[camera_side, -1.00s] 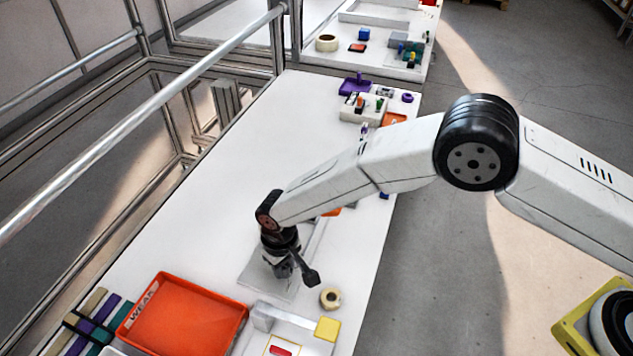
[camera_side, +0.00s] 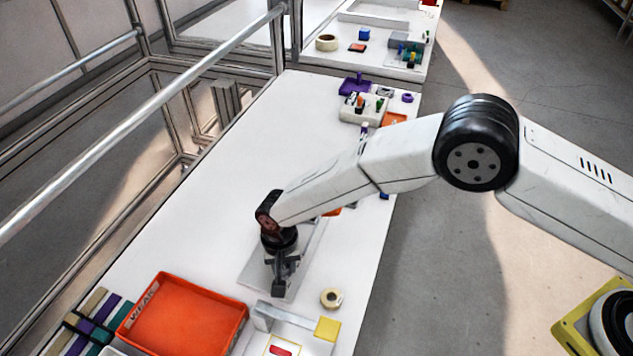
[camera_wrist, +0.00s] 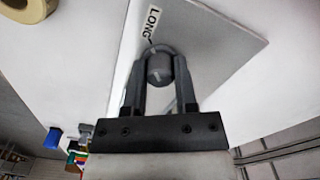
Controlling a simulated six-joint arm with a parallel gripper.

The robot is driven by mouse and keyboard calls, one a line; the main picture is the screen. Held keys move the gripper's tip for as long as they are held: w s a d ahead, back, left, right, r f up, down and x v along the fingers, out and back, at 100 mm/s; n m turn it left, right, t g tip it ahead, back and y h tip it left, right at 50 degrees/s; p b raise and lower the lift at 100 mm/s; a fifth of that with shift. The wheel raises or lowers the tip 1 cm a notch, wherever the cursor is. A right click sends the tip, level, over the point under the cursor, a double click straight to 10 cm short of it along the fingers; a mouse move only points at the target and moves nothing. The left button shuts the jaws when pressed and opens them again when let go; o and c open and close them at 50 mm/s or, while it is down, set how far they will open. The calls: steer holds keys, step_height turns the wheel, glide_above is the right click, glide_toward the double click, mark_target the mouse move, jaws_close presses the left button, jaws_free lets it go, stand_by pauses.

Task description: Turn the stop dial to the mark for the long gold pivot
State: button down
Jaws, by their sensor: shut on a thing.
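The stop dial (camera_wrist: 159,68) is a dark grey round knob on a pale grey plate (camera_wrist: 215,50). In the wrist view my gripper (camera_wrist: 160,80) has a finger on each side of the knob and is shut on it. A white label reading LONG (camera_wrist: 153,22) sits on the plate just beyond the knob, with a small dark mark beside it. I cannot tell exactly where the dial's pointer lies. In the side view my gripper (camera_side: 281,283) is down at the plate (camera_side: 255,275) and hides the dial. No gold pivot can be made out.
An orange tray (camera_side: 190,312) stands at the front left of the white table. A tape roll (camera_side: 331,298) and a grey-and-yellow fixture (camera_side: 327,329) are near the front right. Small parts and a beige block (camera_side: 362,110) stand at the far end. The table's middle is clear.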

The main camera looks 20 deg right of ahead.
mark_target(284, 265)
steer(key=shift+w, duration=0.1)
steer(key=shift+c, duration=2)
jaws_free()
steer(key=shift+r, duration=0.1)
steer(key=shift+r, duration=3.85)
